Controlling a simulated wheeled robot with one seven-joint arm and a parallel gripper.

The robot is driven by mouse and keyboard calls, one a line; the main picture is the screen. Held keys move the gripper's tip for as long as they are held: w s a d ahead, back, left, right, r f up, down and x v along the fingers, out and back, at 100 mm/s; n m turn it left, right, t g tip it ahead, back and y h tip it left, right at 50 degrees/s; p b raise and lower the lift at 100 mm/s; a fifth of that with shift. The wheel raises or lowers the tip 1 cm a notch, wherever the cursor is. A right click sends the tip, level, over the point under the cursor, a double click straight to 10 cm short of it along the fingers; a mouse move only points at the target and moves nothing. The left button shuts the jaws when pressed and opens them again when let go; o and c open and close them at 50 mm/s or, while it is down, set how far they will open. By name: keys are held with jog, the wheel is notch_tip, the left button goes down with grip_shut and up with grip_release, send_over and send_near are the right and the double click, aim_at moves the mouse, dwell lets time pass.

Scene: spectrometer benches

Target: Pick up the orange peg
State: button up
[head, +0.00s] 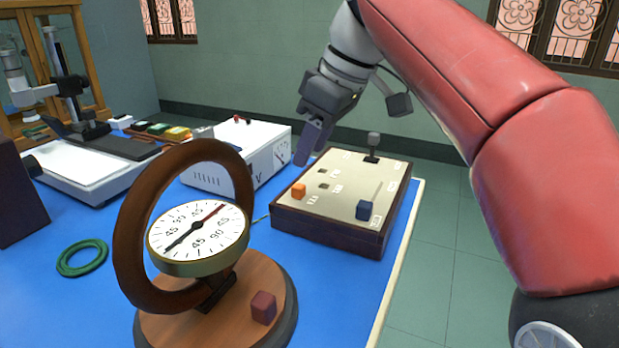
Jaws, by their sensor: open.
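The orange peg (298,191) is a small block at the left side of the top of a beige-topped wooden box (330,231). A dark blue peg (364,209) stands near the front right of the same top. Two small dark square spots (323,185) show between them, and a lever with a grey knob (373,146) stands at the back. My gripper (308,150) is above the back left of the box, pointing down, open and empty. It is apart from the orange peg, higher and farther back.
A tangent-galvanometer-like dial (199,232) with a brown ring stands in front, a dark red block (263,307) on its base. A white meter box (236,158) stands behind left. A green ring (82,258) lies on the blue table (90,310). The table edge runs right of the box.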

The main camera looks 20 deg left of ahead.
aim_at(299, 186)
jog(key=x, duration=0.2)
jog(key=b+x, duration=0.1)
jog(key=x, duration=0.2)
jog(key=b+x, duration=0.1)
jog(key=x, duration=0.1)
jog(key=shift+w+d+f, duration=0.15)
jog(key=shift+d+f, duration=0.05)
jog(key=shift+f, duration=0.15)
grip_shut()
jog(key=shift+r, duration=0.1)
notch_tip(299, 186, up, 8)
jog(key=p, duration=0.3)
jog(key=shift+w, duration=0.1)
jog(key=shift+r, duration=2.4)
